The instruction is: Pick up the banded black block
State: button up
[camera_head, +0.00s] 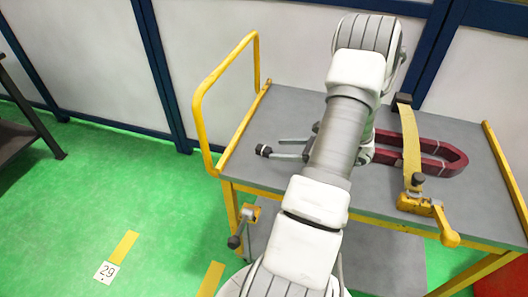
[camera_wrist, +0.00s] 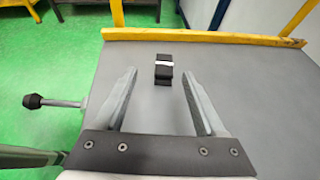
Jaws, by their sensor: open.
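The banded black block (camera_wrist: 163,72) is a small dark piece with a white band around its upper part. It stands on the grey cart top, beyond and roughly centred between my fingers in the wrist view. In the head view the block (camera_head: 263,150) is small, near the cart's left side, just left of my fingertips. My gripper (camera_wrist: 160,76) is open and empty, its two grey fingers spread wide to either side of the block in the picture. In the head view my gripper (camera_head: 279,148) points left. Whether the fingertips reach beside the block is unclear.
A yellow rail (camera_wrist: 200,37) edges the cart top (camera_wrist: 250,90) beyond the block. A dark red U-shaped piece (camera_head: 440,155) lies right of my arm, crossed by a yellow strap (camera_head: 411,145) with a clamp. A black-knobbed rod (camera_wrist: 33,101) sticks out at the cart's side.

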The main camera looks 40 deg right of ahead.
aim_at(266, 149)
jog(key=x, duration=0.7)
jog(key=shift+w+d+f+b, duration=0.2)
jog(key=shift+d+f+b, duration=0.15)
jog(key=shift+f, duration=0.05)
grip_shut()
